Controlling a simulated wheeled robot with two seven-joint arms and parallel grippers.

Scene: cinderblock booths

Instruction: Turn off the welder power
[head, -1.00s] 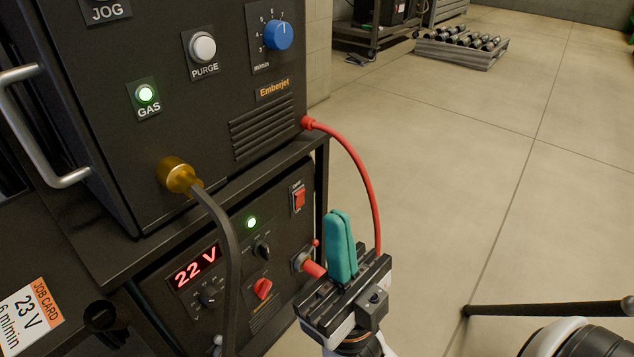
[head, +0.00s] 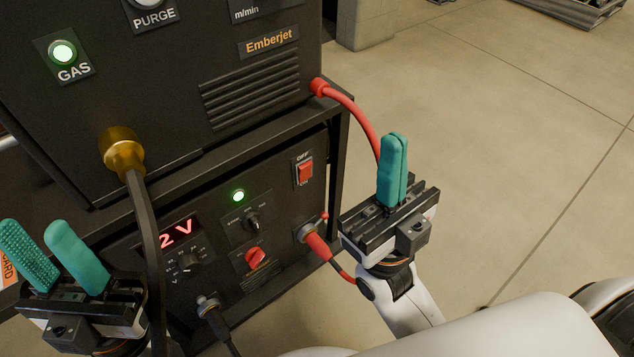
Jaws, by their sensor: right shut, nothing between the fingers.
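The welder power source (head: 285,210) is the black lower unit. Its red rocker power switch (head: 304,172), labelled OFF above, is at the upper right of the panel. A green lamp (head: 238,195) glows, and the red display (head: 180,234) is lit, partly hidden by a dark cable. My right gripper (head: 394,150) is to the right of the switch, apart from it, with its teal fingers together and empty. My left gripper (head: 52,250) is at the lower left, its teal fingers apart with nothing between them.
The wire feeder (head: 230,60) with a lit green GAS lamp (head: 62,53) sits above. A red cable (head: 355,110) loops behind my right gripper. A red plug (head: 318,243) and a red knob (head: 255,258) are on the lower panel. Open floor lies to the right.

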